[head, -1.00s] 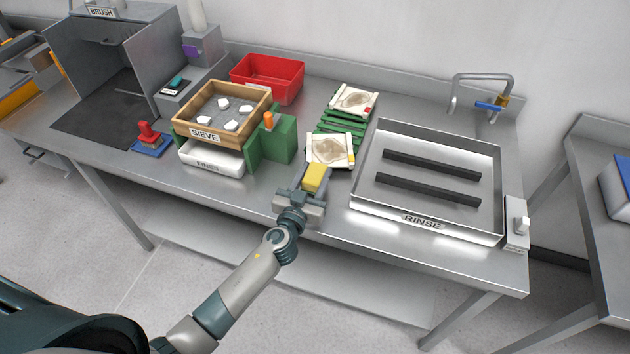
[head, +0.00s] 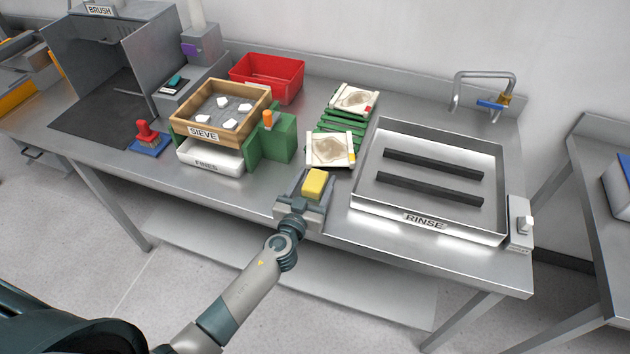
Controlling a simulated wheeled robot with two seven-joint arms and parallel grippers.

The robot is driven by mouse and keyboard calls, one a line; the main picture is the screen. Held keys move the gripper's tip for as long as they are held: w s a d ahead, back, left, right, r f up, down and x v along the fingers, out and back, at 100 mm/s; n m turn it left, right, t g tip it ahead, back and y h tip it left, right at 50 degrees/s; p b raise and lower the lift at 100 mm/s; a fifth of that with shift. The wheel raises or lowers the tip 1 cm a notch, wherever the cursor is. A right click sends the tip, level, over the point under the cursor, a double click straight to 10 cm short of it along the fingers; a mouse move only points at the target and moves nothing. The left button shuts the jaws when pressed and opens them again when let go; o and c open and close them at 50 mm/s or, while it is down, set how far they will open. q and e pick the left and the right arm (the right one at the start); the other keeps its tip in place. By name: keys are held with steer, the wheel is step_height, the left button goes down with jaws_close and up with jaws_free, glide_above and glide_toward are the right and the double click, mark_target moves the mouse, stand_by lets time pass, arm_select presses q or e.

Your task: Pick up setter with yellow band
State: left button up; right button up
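The setter with the yellow band (head: 328,149) is a cream plate with a brown oval patch and a small yellow mark at its right corner. It lies at the near end of a green slatted rack (head: 341,126). My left gripper (head: 316,181) is just in front of it, at the table's front edge, apart from the setter in the picture. A yellow block (head: 316,184) sits between its fingers and appears gripped; the finger contact is partly hidden. A similar setter with a red mark (head: 354,101) lies at the rack's far end. My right gripper is out of view.
The RINSE tray (head: 424,221) with two dark bars stands to the right. The wooden SIEVE box (head: 203,134), a green block (head: 281,140) and a red bin (head: 289,83) stand to the left. A red-handled brush (head: 148,133) lies farther left.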

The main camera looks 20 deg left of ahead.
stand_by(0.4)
arm_select(q)
steer(key=shift+p, duration=0.3)
steer(key=shift+s, duration=0.2)
steer(key=s+a+b, duration=0.1)
steer(key=s+b, duration=0.5)
steer(key=s, duration=1.1)
steer(key=shift+r, duration=0.3)
